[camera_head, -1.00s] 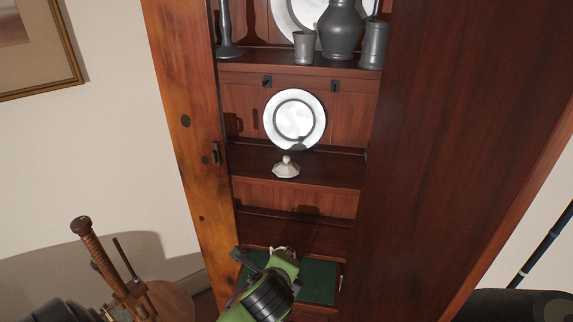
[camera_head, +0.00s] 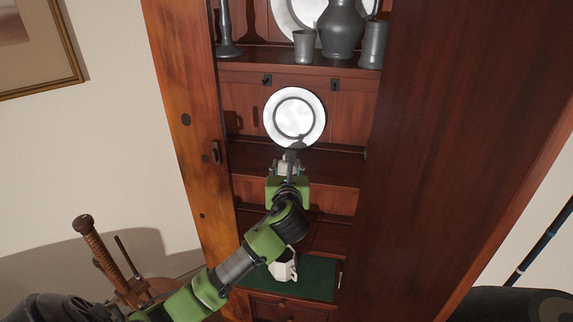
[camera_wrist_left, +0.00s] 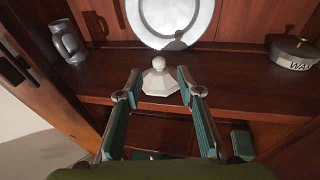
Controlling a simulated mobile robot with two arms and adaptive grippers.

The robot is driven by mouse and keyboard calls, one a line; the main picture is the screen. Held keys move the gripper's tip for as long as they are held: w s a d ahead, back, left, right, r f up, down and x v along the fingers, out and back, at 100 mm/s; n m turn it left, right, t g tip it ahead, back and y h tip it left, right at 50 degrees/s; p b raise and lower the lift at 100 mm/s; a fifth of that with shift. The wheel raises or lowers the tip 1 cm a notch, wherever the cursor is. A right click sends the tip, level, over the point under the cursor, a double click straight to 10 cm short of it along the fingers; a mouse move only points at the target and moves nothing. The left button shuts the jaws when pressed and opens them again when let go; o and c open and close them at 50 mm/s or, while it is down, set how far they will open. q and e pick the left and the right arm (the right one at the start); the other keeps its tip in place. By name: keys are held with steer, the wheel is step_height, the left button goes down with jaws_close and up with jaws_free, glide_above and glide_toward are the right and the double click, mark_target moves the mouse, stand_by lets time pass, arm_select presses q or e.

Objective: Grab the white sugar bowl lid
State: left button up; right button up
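The white sugar bowl lid (camera_wrist_left: 161,80), faceted with a round knob, sits on a middle cupboard shelf (camera_wrist_left: 230,92) in the left wrist view. In the head view my left gripper hides most or all of it. My left gripper (camera_wrist_left: 157,92) is open and empty, its two fingers reaching toward the lid from the front, one to each side. My left gripper in the head view (camera_head: 288,162) is at the height of that shelf. A white vessel (camera_head: 284,266), perhaps the sugar bowl, stands lower on a green surface. My right gripper is not in view.
A pewter plate (camera_head: 296,117) leans behind the lid. A grey mug (camera_wrist_left: 68,42) stands left on the shelf and a lettered pot (camera_wrist_left: 295,54) right. The cupboard's side panel (camera_head: 190,130) and door (camera_head: 450,150) flank the opening. Pewter vessels (camera_head: 341,30) stand above.

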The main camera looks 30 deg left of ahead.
mark_target(282, 165)
arm_select(q)
steer(key=shift+p+x, duration=0.75)
steer(key=shift+x, duration=2.75)
steer(key=shift+f, duration=0.1)
steer(key=shift+s, duration=0.1)
steer(key=shift+c, duration=0.3)
jaws_close()
